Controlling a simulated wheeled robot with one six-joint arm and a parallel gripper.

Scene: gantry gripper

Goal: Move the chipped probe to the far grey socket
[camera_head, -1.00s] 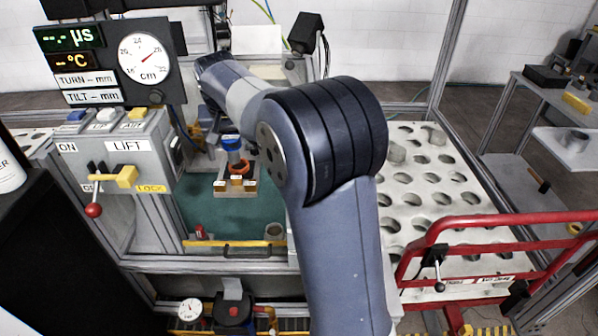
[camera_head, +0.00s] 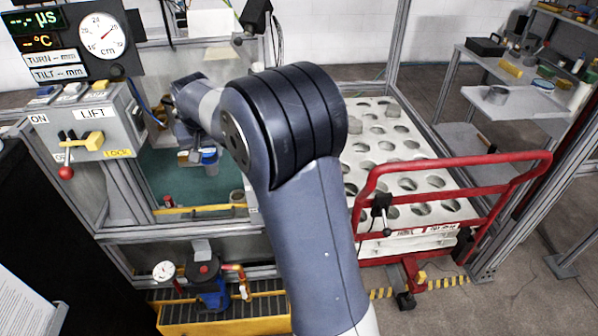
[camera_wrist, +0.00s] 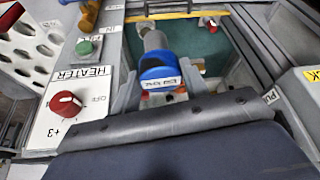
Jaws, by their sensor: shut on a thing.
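The probe with a round blue cap (camera_wrist: 160,75) and a white label is between my gripper's grey fingers (camera_wrist: 160,92) in the wrist view. My gripper is shut on it; a little red and orange shows under the cap. In the head view the blue part (camera_head: 209,157) is small, above the green floor of the bay, partly behind my arm. A grey cup-like socket (camera_head: 237,197) stands by the yellow bar at the bay's front. The chip, the probe's lower end and any other socket cannot be made out.
A control box with a LIFT label (camera_head: 90,122) stands left of the bay. A HEATER panel with a red knob (camera_wrist: 66,104) is close by in the wrist view. A white holed board (camera_head: 400,155) and a red rail (camera_head: 460,160) lie to the right.

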